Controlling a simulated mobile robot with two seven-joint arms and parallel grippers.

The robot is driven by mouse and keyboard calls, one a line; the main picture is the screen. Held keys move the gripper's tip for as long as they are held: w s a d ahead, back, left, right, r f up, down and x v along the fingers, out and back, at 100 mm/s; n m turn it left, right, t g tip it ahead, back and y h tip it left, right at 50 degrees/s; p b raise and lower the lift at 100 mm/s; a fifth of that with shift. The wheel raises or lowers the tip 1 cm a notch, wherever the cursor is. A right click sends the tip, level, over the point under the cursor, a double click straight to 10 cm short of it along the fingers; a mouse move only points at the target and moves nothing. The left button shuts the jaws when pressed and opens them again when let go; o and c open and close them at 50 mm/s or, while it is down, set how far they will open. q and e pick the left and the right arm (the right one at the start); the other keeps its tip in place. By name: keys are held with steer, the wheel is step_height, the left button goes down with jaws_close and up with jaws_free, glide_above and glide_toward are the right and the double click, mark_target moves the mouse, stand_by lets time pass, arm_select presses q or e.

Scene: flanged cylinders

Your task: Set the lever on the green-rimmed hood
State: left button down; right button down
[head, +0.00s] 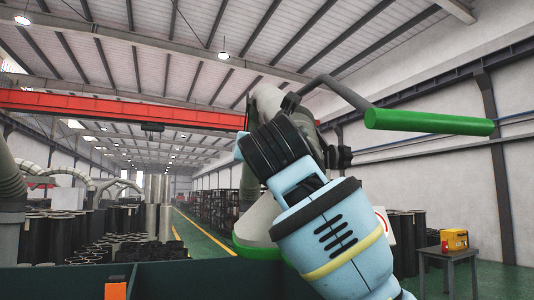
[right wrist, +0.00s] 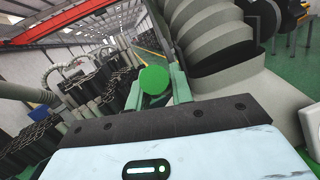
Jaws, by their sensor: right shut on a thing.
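The hood (head: 262,222) is pale grey with a green rim, left of my right arm in the head view, partly hidden by it. A grey bent rod with a long green grip (head: 430,122) reaches out to the upper right. In the right wrist view, my right gripper (right wrist: 157,76) is shut on a round green knob (right wrist: 153,80), which I take to be the lever's end. In the head view my wrist hides these fingers. I cannot tell how the knob relates to the long green grip. My left gripper is not in view.
A ribbed grey hose (right wrist: 205,35) and a grey body are close beside the fingers in the wrist view. A small table (head: 450,256) with a yellow box (head: 454,240) stands at right. Dark cylinders (head: 50,238) stand at left. A green floor aisle runs between.

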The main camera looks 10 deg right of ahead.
steer(key=c, duration=1.2)
jaws_free()
steer(key=shift+c, duration=0.2)
steer(key=s+f, duration=0.1)
steer(key=s, duration=0.6)
steer(key=shift+s+a+f, duration=0.15)
steer(key=shift+s+a, duration=0.05)
steer(key=shift+s, duration=0.15)
steer(key=shift+c, duration=0.4)
